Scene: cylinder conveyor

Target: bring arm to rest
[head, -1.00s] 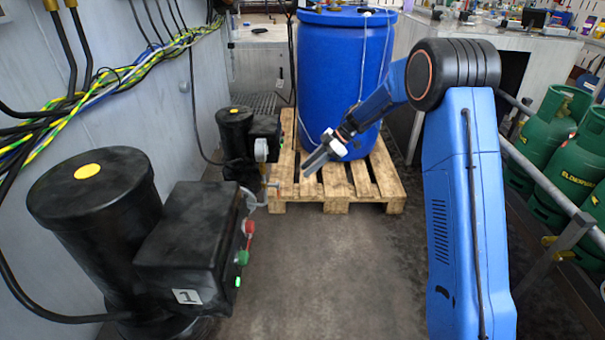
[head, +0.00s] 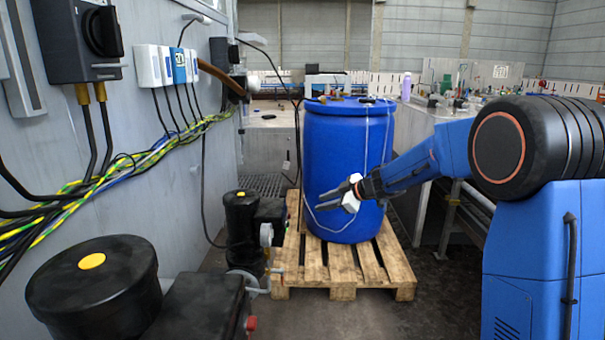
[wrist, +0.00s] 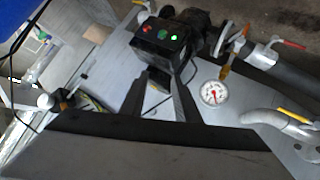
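My blue arm (head: 420,165) reaches from the right side of the head view, with the forearm sloping down to the left. My gripper (head: 319,201) hangs in the air, appearing in front of the blue barrel. Its two fingers point left and stand apart, with nothing between them. In the wrist view the two dark fingers of my gripper (wrist: 163,80) show a gap, below a black control box (wrist: 160,42) with red and green buttons. I cannot tell how far that box is from the fingertips.
A blue barrel (head: 345,130) stands on a wooden pallet (head: 342,275). Black pump units, a near one (head: 95,285) and a farther one (head: 240,215), line the left wall. A pressure gauge (wrist: 214,93) and pipes show in the wrist view. A cluttered bench (head: 440,110) stands behind.

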